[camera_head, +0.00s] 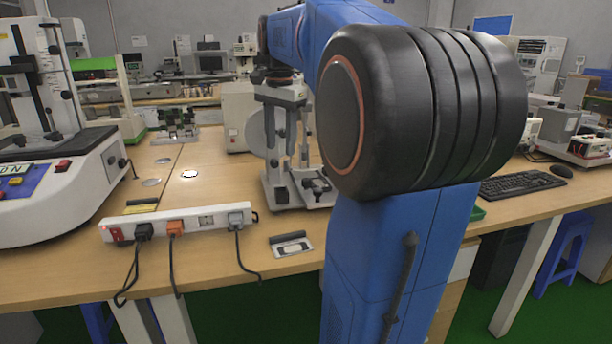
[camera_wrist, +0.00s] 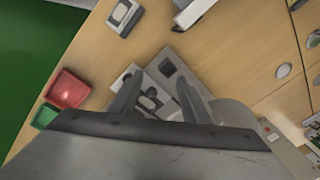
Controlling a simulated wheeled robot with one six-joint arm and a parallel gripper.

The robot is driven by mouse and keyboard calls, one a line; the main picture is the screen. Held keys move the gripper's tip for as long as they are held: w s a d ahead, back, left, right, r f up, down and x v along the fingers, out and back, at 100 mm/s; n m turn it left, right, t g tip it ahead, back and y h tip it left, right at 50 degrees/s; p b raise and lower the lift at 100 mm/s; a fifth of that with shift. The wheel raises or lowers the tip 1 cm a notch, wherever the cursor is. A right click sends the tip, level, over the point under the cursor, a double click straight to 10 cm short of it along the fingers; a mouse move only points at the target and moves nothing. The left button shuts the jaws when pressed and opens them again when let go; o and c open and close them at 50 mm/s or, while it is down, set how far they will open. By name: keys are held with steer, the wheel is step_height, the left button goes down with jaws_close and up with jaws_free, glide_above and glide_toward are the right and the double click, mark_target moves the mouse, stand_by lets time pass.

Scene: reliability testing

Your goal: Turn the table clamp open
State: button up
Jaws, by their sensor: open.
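The table clamp is a small silver-and-black lever piece (camera_head: 318,185) on a grey metal base plate (camera_head: 281,207) on the wooden table. In the wrist view the clamp (camera_wrist: 150,100) shows between and below my fingers, partly covered by the gripper body, and a corner of the plate with a black square (camera_wrist: 168,68) shows beyond them. My gripper (camera_wrist: 158,80) is open, its two fingers spread apart and empty, pointing down over the plate. In the head view my gripper (camera_head: 288,162) hangs above the plate; I cannot tell whether it touches the clamp.
A white power strip (camera_head: 190,223) with plugs and cables lies at the front left. A small metal-and-black block (camera_head: 291,243) lies near the table's front edge. A red tray (camera_wrist: 67,88) and a green tray (camera_wrist: 45,116) lie beside the plate. A keyboard (camera_head: 520,184) is at right.

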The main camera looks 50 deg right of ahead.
mark_target(306, 180)
steer(key=w+d+r+m+g, duration=0.1)
steer(key=d+r+m, duration=0.15)
steer(key=d, duration=0.35)
steer(key=w+d+r+m, duration=0.1)
steer(key=d+m, duration=0.2)
steer(key=d, duration=0.3)
steer(key=shift+y, duration=0.3)
steer(key=f, duration=1.7)
steer(key=shift+s+a+f, duration=0.15)
steer(key=shift+a+f, duration=0.1)
steer(key=shift+c, duration=0.3)
steer(key=c, duration=1)
